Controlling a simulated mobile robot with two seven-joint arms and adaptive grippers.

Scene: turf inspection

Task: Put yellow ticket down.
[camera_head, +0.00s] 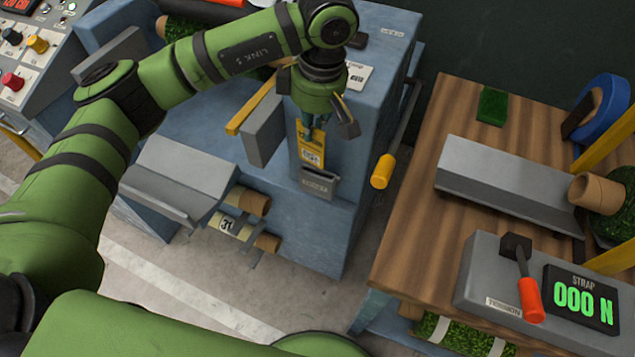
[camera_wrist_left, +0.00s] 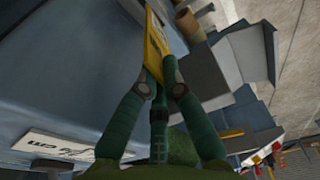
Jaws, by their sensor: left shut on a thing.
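The yellow ticket (camera_head: 311,150) hangs upright below my left gripper (camera_head: 317,124), with dark print on its face. My left gripper is shut on the ticket's upper end. The ticket's lower end is just above or at a small grey holder (camera_head: 319,186) with a label on the front of the blue machine (camera_head: 335,225); I cannot tell whether it is inside. In the left wrist view the ticket (camera_wrist_left: 156,48) extends away from the fingertips (camera_wrist_left: 158,78) of the left gripper. My right gripper is not in view.
A grey sloped tray (camera_head: 180,172) and rolls (camera_head: 240,215) are on the machine's left side. A lever with a yellow handle (camera_head: 382,171) stands to its right. A wooden bench (camera_head: 425,215) with a strap display (camera_head: 580,300) and red-handled lever (camera_head: 531,298) is at right.

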